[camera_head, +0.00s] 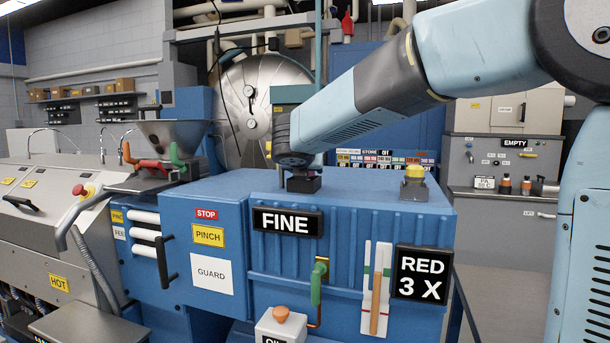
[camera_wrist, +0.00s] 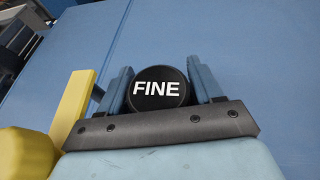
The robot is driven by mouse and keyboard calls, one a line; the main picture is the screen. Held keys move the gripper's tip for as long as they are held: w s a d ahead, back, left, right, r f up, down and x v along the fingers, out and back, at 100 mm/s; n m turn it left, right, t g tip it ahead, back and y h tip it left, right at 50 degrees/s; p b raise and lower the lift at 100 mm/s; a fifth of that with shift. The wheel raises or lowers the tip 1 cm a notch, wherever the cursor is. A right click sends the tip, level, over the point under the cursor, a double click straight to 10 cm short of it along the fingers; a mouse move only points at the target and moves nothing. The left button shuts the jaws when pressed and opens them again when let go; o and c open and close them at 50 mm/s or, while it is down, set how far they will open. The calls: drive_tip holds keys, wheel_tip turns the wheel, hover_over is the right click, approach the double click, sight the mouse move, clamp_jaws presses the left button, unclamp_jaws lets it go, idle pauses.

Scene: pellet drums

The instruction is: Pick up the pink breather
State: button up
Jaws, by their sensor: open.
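I see no clearly pink breather in either view. My gripper (camera_head: 303,182) is over the top of the blue machine cabinet, near its back left. In the wrist view, my gripper (camera_wrist: 159,72) is open, with one blue-grey finger on each side of a round black cap (camera_wrist: 160,97) marked FINE. I cannot tell whether the fingers touch the cap, and its sides and lower part are hidden. In the head view the cap is not distinguishable below the dark wrist.
The blue cabinet (camera_head: 370,195) has a flat top, mostly clear. A yellow dome (camera_head: 413,171) on a grey base stands right of my gripper. A metal hopper (camera_head: 165,140) is at the left. A grey bench (camera_head: 470,170) at the back right holds small dark and orange items.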

drive_tip(key=shift+c, duration=0.5)
drive_tip(key=c, duration=0.7)
drive_tip(key=shift+r, duration=0.1)
